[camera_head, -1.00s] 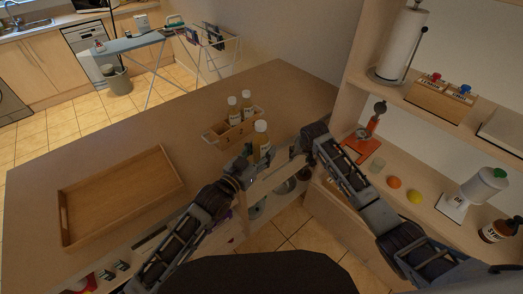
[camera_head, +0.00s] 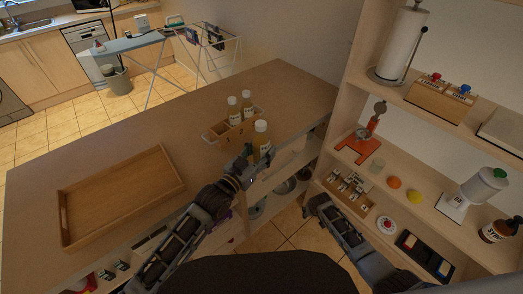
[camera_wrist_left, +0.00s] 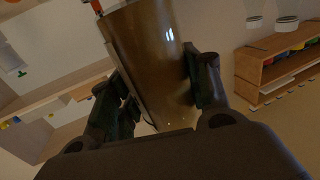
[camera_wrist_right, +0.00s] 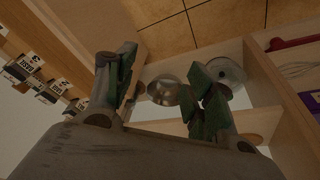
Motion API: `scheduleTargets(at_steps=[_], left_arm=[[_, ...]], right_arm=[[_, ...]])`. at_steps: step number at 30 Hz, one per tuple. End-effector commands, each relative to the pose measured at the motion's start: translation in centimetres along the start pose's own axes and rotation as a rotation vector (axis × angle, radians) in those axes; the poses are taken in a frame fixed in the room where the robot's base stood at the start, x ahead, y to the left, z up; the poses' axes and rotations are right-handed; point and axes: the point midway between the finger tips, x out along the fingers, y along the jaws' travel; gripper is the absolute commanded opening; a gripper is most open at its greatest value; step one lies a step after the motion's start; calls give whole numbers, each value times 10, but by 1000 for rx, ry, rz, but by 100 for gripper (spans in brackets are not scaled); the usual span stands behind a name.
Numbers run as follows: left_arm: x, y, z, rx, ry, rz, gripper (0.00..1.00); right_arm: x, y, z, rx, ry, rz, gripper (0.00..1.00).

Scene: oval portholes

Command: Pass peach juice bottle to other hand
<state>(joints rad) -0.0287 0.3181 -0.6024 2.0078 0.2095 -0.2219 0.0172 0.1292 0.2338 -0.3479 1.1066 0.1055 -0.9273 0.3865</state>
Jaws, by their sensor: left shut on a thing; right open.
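The juice bottle (camera_head: 261,139) has a white cap and amber contents, and stands roughly upright near the counter's edge in the head view. My left gripper (camera_head: 247,158) is shut on it. In the left wrist view the amber bottle (camera_wrist_left: 152,65) fills the space between the two fingers; its label cannot be read. My right gripper (camera_wrist_right: 165,75) is open and empty in the right wrist view. In the head view it is low, right of the counter and well apart from the bottle.
A wooden carrier (camera_head: 216,133) with similar bottles (camera_head: 247,102) stands just behind the held bottle. An empty wooden tray (camera_head: 120,195) lies left on the counter. On the right, shelves hold an orange stand (camera_head: 358,146), fruit and a blender-like appliance (camera_head: 474,190). Bowls sit low between counter and shelves.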

Motion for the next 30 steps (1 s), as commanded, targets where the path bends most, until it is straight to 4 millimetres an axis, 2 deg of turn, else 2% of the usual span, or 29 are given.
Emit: scheduleTargets(at_steps=[1,6,15,21,30], left_arm=[[0,0,-2,0,4,0,9],[0,0,-2,0,4,0,9],[0,0,-2,0,4,0,9],[0,0,-2,0,4,0,9],[0,0,-2,0,4,0,9]], right_arm=[[9,1,17,-8,-11,-2,53],[35,3,65,-42,-30,-11,53],[70,7,154,-98,-64,-28,53],[86,8,216,-136,-86,-41,53],[99,10,310,-191,-118,-61,53]])
